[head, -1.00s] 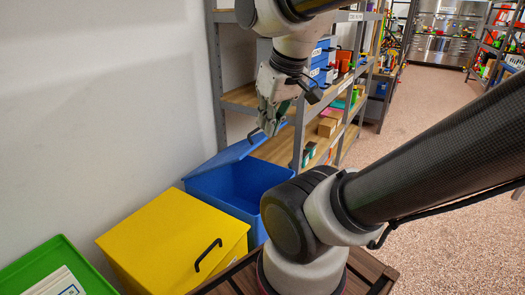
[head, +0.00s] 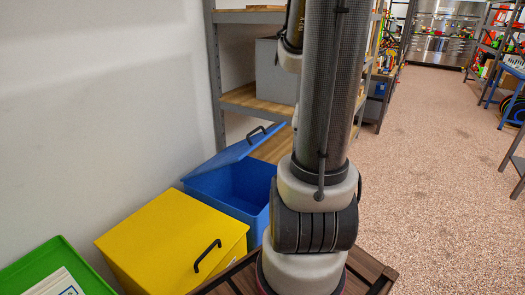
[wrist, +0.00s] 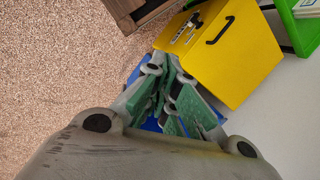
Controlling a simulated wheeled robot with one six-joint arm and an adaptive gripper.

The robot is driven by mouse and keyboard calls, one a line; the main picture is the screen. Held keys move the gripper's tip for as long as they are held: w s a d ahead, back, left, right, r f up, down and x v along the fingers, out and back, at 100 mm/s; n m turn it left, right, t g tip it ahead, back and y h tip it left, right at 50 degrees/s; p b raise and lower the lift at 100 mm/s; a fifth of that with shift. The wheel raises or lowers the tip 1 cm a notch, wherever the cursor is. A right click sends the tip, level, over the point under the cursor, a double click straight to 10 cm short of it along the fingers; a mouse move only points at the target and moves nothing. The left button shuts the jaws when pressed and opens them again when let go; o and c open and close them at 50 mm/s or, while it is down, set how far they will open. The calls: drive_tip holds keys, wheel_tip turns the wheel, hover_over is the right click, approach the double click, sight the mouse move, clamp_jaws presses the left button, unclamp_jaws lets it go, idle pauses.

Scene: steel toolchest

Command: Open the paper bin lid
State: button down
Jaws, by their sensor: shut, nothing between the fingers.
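The blue bin (head: 240,190) stands against the wall with its lid (head: 222,157) raised and tilted, a dark handle (head: 258,133) at the lid's upper edge. Its inside shows in part. Which bin is the paper bin I cannot tell for sure. The yellow bin (head: 172,240) beside it has its lid down, with a black handle on it. The green bin (head: 30,270) at the lower left is open and holds white sheets. My gripper (wrist: 172,88) is shut and empty in the wrist view, with bits of blue behind its fingers. It is out of sight in the head view.
A metal shelf rack (head: 240,99) with wooden boards stands behind the blue bin. A brown slatted wooden surface (head: 368,268) lies under my arm's base. The speckled floor (head: 440,150) to the right is open. More benches and racks stand farther off.

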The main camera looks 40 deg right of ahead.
drive_tip(key=w+d+f+m+t+y, duration=0.2)
drive_tip(key=w+d+f+m+t, duration=0.25)
drive_tip(key=f+m, duration=0.35)
drive_tip(key=w+d+f+m+t+y, duration=0.25)
drive_tip(key=f+m+t, duration=0.35)
drive_tip(key=m, duration=0.4)
drive_tip(key=w+d+r+m+t+h, duration=0.2)
drive_tip(key=w+d+m+t+h, duration=0.1)
drive_tip(key=w+d+m, duration=0.4)
drive_tip(key=w+a+n, duration=0.2)
drive_tip(key=w+a, duration=0.3)
drive_tip(key=w, duration=0.6)
drive_tip(key=shift+w+a, duration=0.15)
drive_tip(key=shift+w, duration=0.05)
